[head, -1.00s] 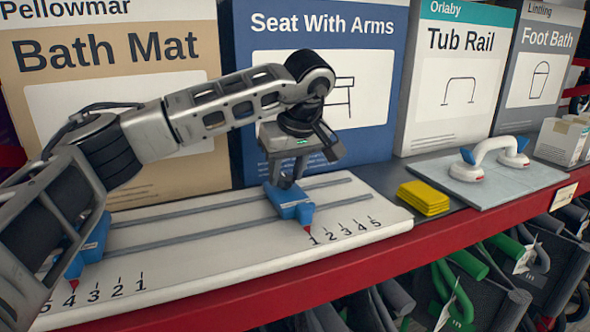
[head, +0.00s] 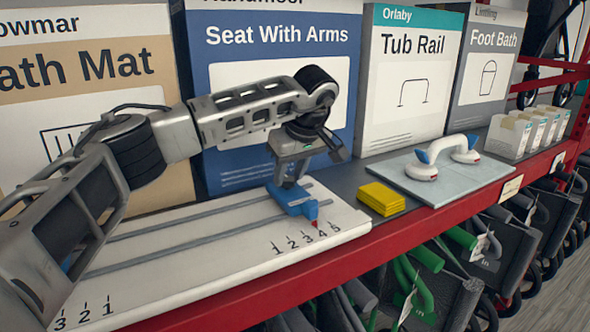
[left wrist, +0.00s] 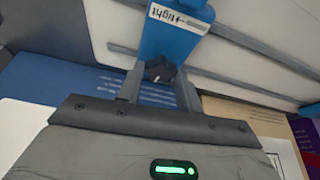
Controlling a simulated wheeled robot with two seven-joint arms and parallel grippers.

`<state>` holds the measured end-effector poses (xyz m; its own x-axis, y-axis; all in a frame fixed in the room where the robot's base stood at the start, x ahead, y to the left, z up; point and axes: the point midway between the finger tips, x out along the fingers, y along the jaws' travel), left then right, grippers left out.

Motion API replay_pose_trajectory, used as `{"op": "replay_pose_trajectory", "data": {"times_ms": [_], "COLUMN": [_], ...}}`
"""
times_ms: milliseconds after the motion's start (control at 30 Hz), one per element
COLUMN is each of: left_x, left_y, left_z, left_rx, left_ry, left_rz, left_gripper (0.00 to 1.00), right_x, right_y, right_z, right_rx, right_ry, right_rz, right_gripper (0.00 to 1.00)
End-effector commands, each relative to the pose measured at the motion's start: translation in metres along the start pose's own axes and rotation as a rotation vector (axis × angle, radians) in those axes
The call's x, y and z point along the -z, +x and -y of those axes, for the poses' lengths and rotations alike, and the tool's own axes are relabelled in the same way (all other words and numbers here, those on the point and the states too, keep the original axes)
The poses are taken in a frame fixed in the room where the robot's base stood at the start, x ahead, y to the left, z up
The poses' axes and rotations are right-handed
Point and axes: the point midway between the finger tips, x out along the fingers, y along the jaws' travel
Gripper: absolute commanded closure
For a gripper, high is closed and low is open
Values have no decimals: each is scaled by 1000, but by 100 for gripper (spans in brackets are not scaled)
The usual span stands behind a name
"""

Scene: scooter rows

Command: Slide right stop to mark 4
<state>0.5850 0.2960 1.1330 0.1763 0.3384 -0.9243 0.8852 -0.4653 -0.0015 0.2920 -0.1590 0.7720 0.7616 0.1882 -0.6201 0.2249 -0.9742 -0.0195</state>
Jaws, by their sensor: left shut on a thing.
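The blue right stop (head: 291,200) sits on the twin rails of the white board (head: 200,262). Its red pointer tip is at about mark 4 of the right-hand scale; the exact alignment is too small to tell. My left gripper (head: 288,182) is above the stop, shut on its dark knob. In the left wrist view the gripper fingers (left wrist: 160,78) close around the knob of the blue stop (left wrist: 176,35), whose label reads "right". My right gripper is not in view.
A yellow stack (head: 381,199) lies just right of the board. Beyond it, a white handled rail (head: 447,157) stands on a grey panel. Large boxes, including Seat With Arms (head: 272,60), stand close behind my arm. A red shelf edge (head: 400,232) runs along the front.

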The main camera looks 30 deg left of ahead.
Motion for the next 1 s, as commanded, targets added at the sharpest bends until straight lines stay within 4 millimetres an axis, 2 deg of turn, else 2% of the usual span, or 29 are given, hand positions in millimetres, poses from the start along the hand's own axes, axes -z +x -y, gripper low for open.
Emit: {"op": "replay_pose_trajectory", "data": {"times_ms": [133, 167, 233, 533, 667, 767, 1000], "left_x": [3, 3, 2, 0, 0, -1, 0], "left_y": [-2, -2, -2, -2, -11, -28, -87], "left_z": [0, -1, -1, -2, -2, -3, -2], "left_rx": [-5, -5, -5, -3, -5, -8, -8], "left_ry": [-6, -6, -4, 1, 1, 1, -1], "left_rz": [-7, -7, -6, -3, -3, -4, -5], "left_gripper": [100, 62, 43, 43, 43, 43, 43], "right_x": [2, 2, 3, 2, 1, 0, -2], "right_y": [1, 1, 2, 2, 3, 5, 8], "right_z": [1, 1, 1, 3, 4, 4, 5], "right_rx": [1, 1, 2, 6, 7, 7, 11], "right_ry": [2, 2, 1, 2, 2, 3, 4], "right_rz": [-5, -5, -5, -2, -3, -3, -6], "right_gripper": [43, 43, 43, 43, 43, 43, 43]}}
